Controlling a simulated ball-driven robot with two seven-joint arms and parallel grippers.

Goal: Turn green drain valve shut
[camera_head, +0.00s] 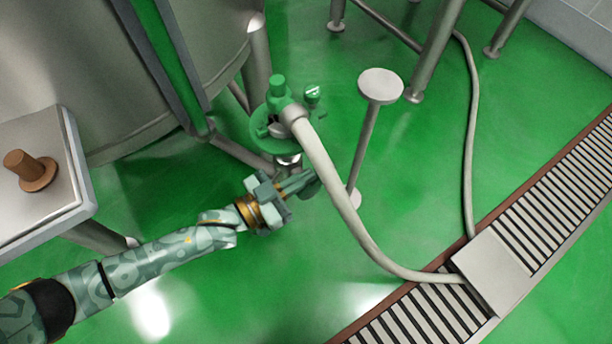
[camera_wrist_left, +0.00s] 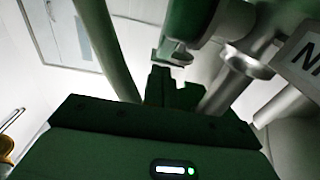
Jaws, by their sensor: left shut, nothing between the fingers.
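The green drain valve (camera_head: 277,92) stands low beside the big steel tank, with a green round part around it and a pale hose joined to its right side. My left gripper (camera_head: 310,184) is shut and empty, just below and slightly right of the valve in the head view. The hose passes close to its fingertips; I cannot tell whether they touch. In the left wrist view my gripper (camera_wrist_left: 172,88) points up toward a green part (camera_wrist_left: 190,22), likely the valve, with a gap that is hard to judge. My right gripper is not in view.
The pale hose (camera_head: 345,207) curves down to a plate (camera_head: 491,270) on the floor drain grate (camera_head: 540,215). A round-topped metal post (camera_head: 380,86) stands right of the valve. The steel tank (camera_head: 90,60) and a steel table (camera_head: 35,165) are at left. Green floor is clear below.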

